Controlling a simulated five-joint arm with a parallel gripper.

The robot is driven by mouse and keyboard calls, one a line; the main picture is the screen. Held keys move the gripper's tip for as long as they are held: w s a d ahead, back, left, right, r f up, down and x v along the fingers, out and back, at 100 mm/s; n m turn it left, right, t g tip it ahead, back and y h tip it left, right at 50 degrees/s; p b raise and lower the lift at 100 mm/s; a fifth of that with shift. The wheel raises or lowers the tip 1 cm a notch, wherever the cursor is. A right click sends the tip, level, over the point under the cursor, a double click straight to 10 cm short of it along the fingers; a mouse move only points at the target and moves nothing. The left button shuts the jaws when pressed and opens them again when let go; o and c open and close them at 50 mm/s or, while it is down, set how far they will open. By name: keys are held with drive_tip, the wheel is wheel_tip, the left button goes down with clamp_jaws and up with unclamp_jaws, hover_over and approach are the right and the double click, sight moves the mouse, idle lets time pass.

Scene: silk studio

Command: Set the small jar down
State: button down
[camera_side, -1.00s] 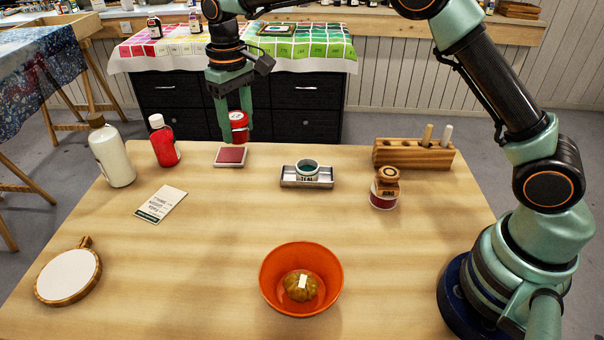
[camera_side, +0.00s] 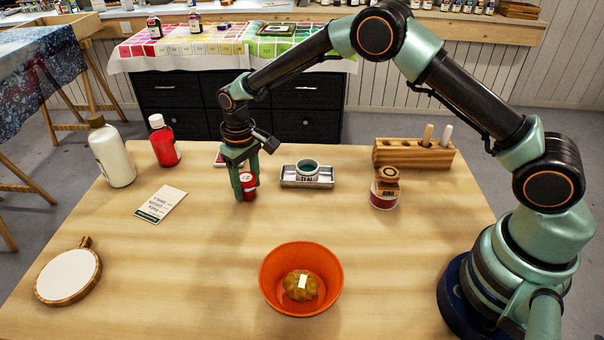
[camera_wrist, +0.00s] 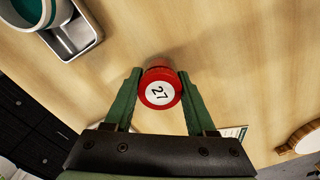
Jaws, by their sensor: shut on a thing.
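The small jar (camera_side: 248,186) is red, with a white round label on its lid. In the wrist view the jar (camera_wrist: 160,88) sits between both green fingers, and its label reads 27. My gripper (camera_side: 246,190) is shut on it, fingers pointing down, low over the middle of the wooden table (camera_side: 200,270). The jar's underside is at or very close to the tabletop; I cannot tell whether it touches. Part of the jar is hidden by a finger in the side view.
A metal tray (camera_side: 290,183) with a teal cup (camera_side: 307,168) stands to the right. A red pad (camera_side: 219,160) lies partly hidden behind my gripper. An orange bowl (camera_side: 270,290) is in front. A card (camera_side: 160,203) and two bottles are to the left. Bare wood lies around the jar.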

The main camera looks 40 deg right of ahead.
drive_tip(key=shift+f, duration=0.2)
drive_tip(key=shift+c, duration=1.1)
unclamp_jaws()
